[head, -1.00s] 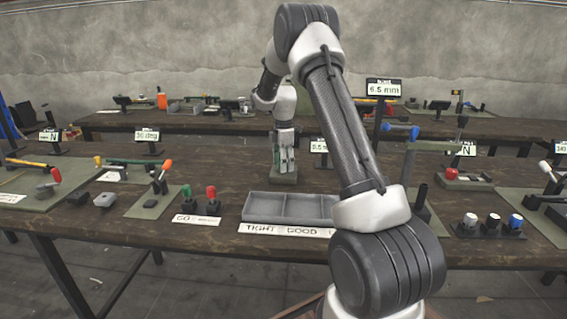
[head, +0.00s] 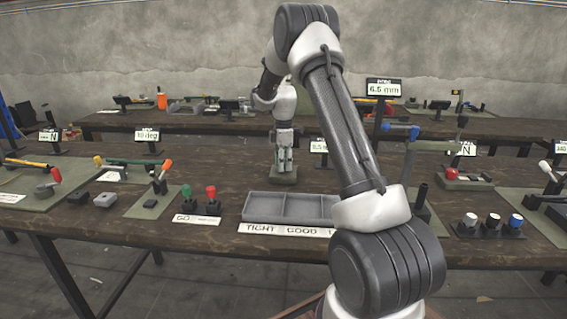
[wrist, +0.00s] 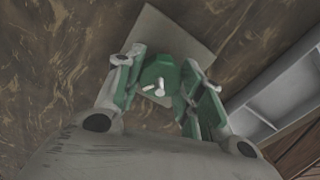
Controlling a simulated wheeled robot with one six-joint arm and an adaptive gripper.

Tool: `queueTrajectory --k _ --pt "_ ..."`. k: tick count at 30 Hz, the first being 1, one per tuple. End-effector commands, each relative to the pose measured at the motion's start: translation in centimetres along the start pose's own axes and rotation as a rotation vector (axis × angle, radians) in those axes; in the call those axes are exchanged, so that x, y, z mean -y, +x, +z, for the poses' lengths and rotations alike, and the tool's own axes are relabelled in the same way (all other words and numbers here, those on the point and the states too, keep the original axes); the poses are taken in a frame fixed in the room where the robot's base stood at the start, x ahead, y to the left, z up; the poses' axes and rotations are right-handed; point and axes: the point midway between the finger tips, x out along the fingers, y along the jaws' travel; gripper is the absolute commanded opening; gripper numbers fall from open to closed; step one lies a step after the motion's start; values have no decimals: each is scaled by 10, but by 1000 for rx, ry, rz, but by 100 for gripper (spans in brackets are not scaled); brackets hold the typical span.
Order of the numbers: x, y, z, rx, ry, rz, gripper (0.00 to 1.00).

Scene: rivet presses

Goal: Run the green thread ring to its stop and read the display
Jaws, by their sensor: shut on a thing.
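The green thread ring (wrist: 160,72) shows in the wrist view above a square grey plate (wrist: 150,27), with small pale parts at its middle. My gripper (wrist: 162,88) is shut on it, with a green-padded finger at each side. In the head view, my gripper (head: 284,165) points straight down over the grey plate (head: 284,180); the ring is hard to make out there among the fingers. A small display (head: 318,146) stands just right of the gripper. It seems to read about 5.5, and my arm hides its right end.
A grey divided tray (head: 290,207) stands in front of the plate, with TIGHT and GOOD labels (head: 283,229). Green (head: 187,191) and red (head: 211,192) handled gauges stand left of it. A larger display (head: 384,88) reads 6.5 mm. Bare tabletop lies left of the plate.

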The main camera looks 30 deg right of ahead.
Motion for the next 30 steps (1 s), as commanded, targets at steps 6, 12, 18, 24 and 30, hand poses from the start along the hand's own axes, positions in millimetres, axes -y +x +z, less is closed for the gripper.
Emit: queueTrajectory --k 6,12,18,24,30 --pt "0 0 0 0 183 1 14" --pt "-1 0 0 0 374 1 14" --pt "-1 -1 0 -1 564 2 14" --pt "-1 -1 0 -1 754 2 14" --pt "-1 -1 0 -1 944 2 14"
